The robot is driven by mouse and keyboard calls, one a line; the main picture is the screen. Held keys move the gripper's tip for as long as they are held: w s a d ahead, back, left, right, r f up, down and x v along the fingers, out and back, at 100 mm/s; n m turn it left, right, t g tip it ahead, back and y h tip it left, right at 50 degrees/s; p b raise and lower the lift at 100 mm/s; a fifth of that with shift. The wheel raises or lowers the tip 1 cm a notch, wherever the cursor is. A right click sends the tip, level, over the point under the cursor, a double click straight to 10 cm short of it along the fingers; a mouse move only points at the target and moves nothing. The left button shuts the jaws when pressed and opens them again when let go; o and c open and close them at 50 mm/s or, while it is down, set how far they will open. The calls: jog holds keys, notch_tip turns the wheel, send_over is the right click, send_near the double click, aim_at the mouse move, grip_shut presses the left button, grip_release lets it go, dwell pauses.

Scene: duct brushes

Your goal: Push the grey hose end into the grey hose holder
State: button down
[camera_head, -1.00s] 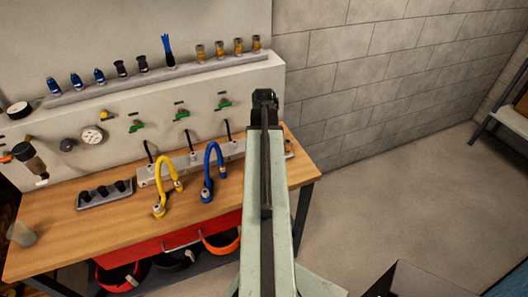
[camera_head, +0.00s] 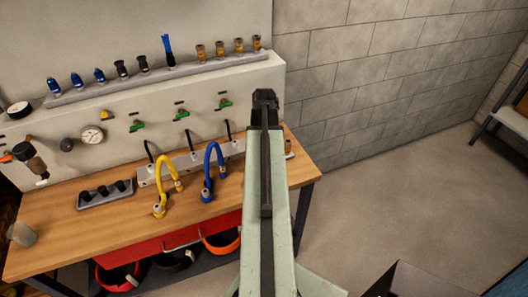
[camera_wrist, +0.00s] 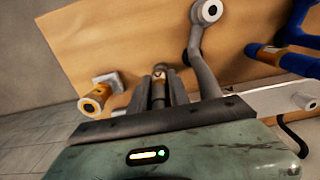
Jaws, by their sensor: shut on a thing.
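My gripper (camera_wrist: 160,88) is shut on the grey hose end (camera_wrist: 158,76), a short metal-tipped piece between the two fingers. The grey hose (camera_wrist: 194,45) runs from a round base (camera_wrist: 208,12) on the bench and bends behind my gripper in the wrist view. In the head view, my gripper (camera_head: 265,98) is at the tip of my arm, at the right end of the bench, and the hose is hidden there. I cannot pick out the grey hose holder; my gripper hides part of the pale rail (camera_wrist: 270,100). Whether the end touches the holder cannot be told.
A blue hose (camera_head: 208,165) and a yellow hose (camera_head: 160,175) stand left of my arm along the rail (camera_head: 150,182). A brass fitting (camera_wrist: 97,97) on a small grey block is close left of my gripper in the wrist view. The wall panel (camera_head: 210,125) rises behind.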

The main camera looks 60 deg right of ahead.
jog(key=shift+f+b, duration=0.55)
jog(key=c, duration=1.1)
grip_release()
jog(key=shift+c, duration=0.2)
notch_tip(320, 180, up, 8)
jog(key=p, duration=0.8)
jog(key=shift+w+r, duration=0.1)
jog(key=shift+f, duration=0.2)
